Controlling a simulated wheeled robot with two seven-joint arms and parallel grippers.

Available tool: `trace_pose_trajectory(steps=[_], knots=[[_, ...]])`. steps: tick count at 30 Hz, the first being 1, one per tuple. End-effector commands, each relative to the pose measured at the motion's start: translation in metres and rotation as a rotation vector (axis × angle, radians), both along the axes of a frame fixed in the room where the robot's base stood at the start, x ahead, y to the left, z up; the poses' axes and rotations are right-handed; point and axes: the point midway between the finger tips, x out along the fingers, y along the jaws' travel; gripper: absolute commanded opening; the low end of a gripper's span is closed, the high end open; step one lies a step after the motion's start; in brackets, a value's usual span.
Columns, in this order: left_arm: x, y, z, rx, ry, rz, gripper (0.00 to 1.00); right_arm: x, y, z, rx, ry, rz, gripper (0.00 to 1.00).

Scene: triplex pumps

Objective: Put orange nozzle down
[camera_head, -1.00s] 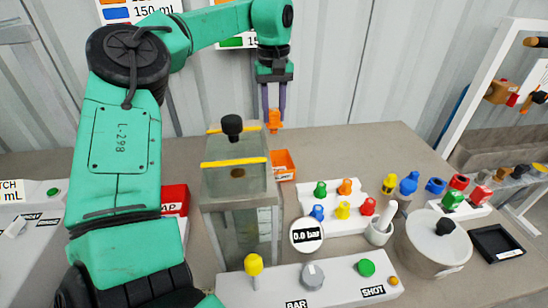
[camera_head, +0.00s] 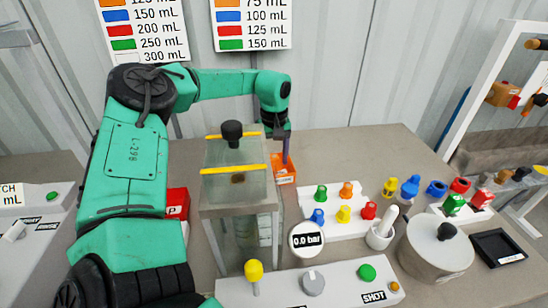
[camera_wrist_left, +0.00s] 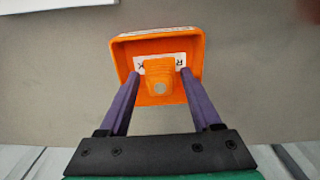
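The orange nozzle (camera_wrist_left: 159,80) sits inside a small orange bin (camera_wrist_left: 128,55), over a white label, in the left wrist view. My left gripper (camera_wrist_left: 160,74) reaches into the bin with its purple fingers on either side of the nozzle. A small gap shows between each fingertip and the nozzle, so the fingers look open. In the head view the bin (camera_head: 285,170) stands behind the clear tank, with my left gripper (camera_head: 285,163) at it; the nozzle is hidden there. My right gripper is not in view.
A clear tank (camera_head: 220,190) with yellow strips stands close in front of the gripper. A red box (camera_head: 176,203) is left of it. A white tray (camera_head: 333,222) holds coloured nozzles, with a gauge (camera_head: 306,239) before it. The table behind the tray is clear.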

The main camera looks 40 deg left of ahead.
Motion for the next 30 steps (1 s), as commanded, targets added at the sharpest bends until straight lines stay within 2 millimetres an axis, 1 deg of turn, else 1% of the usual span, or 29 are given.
trace_pose_trajectory(steps=[7, 9, 11, 14, 18, 22, 25, 27, 30], knots=[[0.000, 0.000, 0.001, 0.000, 0.000, 0.000, 0.64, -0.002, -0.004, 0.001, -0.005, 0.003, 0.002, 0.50], [0.000, 0.000, 0.004, 0.000, 0.000, 0.000, 0.64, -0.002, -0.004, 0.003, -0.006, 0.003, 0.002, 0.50], [0.001, 0.000, 0.009, 0.001, -0.003, 0.000, 0.64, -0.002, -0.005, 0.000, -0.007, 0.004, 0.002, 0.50], [0.001, 0.000, 0.030, 0.000, -0.005, 0.000, 0.64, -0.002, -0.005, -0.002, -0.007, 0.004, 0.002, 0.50], [0.001, 0.000, 0.070, 0.002, -0.006, 0.000, 0.64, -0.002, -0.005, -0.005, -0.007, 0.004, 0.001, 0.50], [0.001, 0.000, 0.102, 0.002, -0.003, -0.001, 0.64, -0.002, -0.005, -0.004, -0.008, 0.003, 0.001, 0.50], [0.000, 0.000, 0.117, 0.002, 0.000, 0.000, 0.64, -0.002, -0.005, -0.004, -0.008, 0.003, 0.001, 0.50], [0.000, 0.000, 0.121, 0.001, 0.001, -0.001, 0.64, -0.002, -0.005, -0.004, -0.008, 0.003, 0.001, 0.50], [0.000, -0.001, 0.122, -0.001, 0.001, -0.001, 0.64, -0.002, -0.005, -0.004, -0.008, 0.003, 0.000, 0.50]])
